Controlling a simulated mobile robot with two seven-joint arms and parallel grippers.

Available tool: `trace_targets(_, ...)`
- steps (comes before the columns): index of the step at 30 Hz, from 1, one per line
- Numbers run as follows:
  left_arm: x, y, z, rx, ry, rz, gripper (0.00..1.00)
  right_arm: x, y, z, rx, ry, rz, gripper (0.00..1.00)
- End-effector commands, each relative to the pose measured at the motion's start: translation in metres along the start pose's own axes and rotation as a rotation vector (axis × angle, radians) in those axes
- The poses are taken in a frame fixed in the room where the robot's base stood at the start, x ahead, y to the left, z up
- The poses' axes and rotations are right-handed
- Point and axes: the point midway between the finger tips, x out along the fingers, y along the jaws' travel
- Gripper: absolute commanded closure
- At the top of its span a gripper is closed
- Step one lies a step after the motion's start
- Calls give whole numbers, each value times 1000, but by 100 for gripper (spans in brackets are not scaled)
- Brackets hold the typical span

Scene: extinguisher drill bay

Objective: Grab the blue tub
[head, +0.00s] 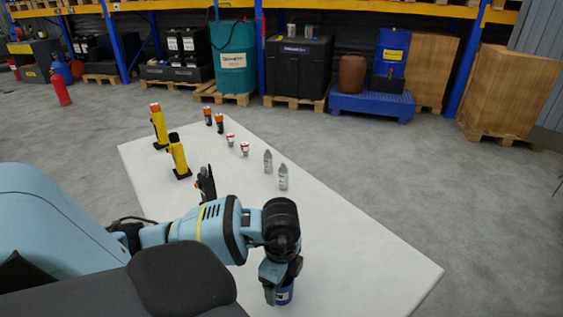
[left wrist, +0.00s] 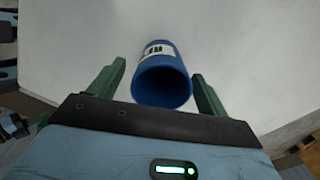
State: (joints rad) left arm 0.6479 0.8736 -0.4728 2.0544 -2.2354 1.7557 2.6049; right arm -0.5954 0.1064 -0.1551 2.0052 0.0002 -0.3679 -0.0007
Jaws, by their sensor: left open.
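The blue tub (left wrist: 172,68) has a white label with dark lettering and stands on the white table. In the left wrist view it sits between the two green fingers of my left gripper (left wrist: 158,85), which is open, with a gap showing on the left side and the right finger close to the tub. In the head view the tub (head: 285,292) shows partly below my left gripper (head: 273,288), and the wrist hides its top. My right gripper is not clearly seen in either view.
The white table (head: 370,255) also holds two yellow torches (head: 178,155), orange-topped dark cylinders (head: 208,116), red-and-white items (head: 231,139) and two grey bottles (head: 283,177), all farther back. The table's right part is clear. Shelving with pallets stands behind, across open floor.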

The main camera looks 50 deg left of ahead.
Motion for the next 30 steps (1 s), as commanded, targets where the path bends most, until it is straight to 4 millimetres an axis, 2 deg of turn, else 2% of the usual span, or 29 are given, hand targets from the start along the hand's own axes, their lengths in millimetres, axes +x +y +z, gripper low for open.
trace_targets(3, 17, -1, 0, 0, 0, 2, 23, 3, 1, -2, -1, 6, 0, 100)
trace_targets(6, 24, -1, 0, 0, -1, 1, 23, 3, 1, -3, -1, 7, 0, 100)
trace_targets(14, 26, -1, 0, 1, 0, -2, 23, 2, 0, -1, -1, 4, 0, 100)
trace_targets(26, 26, -1, 0, 1, 0, -2, 74, 1, 0, 2, 0, -3, 0, 100)
trace_targets(30, 26, -1, 0, 1, 0, -2, 76, 1, 0, 2, 0, -3, 0, 100)
